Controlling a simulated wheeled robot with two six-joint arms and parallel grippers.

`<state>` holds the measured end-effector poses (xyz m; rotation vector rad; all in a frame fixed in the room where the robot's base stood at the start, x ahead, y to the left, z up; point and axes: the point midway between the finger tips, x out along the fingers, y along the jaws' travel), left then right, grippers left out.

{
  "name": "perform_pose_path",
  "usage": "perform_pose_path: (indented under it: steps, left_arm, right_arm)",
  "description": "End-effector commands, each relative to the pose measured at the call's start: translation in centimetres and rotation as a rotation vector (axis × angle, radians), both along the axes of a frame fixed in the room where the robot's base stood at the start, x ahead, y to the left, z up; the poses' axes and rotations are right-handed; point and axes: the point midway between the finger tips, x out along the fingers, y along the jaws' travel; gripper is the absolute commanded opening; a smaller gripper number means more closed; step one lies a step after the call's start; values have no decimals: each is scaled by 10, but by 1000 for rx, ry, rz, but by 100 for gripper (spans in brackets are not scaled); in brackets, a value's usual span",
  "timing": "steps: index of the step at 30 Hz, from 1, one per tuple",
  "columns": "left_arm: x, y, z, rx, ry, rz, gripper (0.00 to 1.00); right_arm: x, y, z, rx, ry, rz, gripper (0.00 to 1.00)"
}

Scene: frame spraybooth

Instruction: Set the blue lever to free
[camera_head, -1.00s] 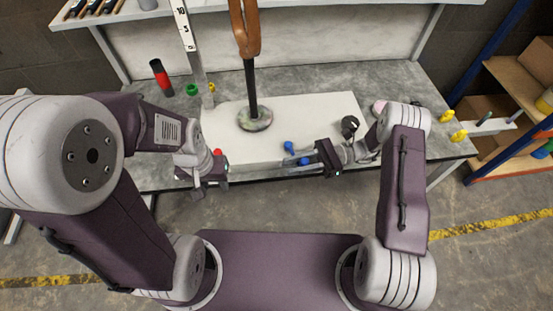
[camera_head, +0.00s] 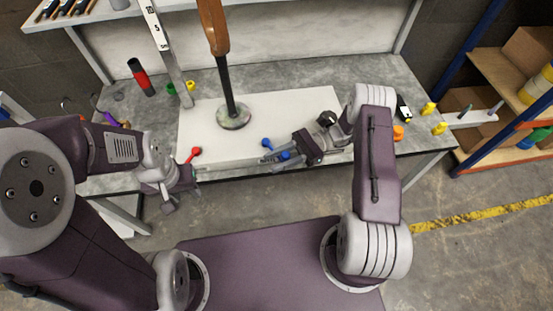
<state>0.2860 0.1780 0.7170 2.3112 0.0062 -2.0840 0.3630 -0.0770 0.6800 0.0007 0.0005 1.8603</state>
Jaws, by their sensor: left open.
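A blue lever with a round knob (camera_head: 267,143) is at the front of the white board (camera_head: 200,135) on the bench. A second blue part (camera_head: 285,155) shows just right of it, partly hidden by my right gripper (camera_head: 270,158). My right gripper points left, with its grey fingers close beside the blue parts. I cannot tell whether it touches them or how far its jaws are apart. My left gripper (camera_head: 168,200) is open and empty at the bench's front edge, left of the red lever (camera_head: 194,153). No lever markings are readable.
A brown-handled upright rod on a round base (camera_head: 235,118) stands on the board. A measuring post (camera_head: 165,50) and a red-and-black cylinder (camera_head: 141,78) stand behind left. Yellow knobs (camera_head: 429,108) are at the right. A shelf rack (camera_head: 500,105) stands beyond the bench.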

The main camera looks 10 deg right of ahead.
Motion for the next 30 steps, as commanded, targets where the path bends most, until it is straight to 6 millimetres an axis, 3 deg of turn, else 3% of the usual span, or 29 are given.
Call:
perform_pose_path:
  steps: [11,21,30]
  left_arm:
    - [0,0,0,0,0,0,40]
    - [0,0,-3,0,0,0,40]
    - [0,0,-3,0,0,0,40]
  right_arm:
    - [1,-3,0,-1,-1,-1,49]
    - [19,-62,-2,-1,-3,-2,49]
    - [21,-72,0,0,0,0,49]
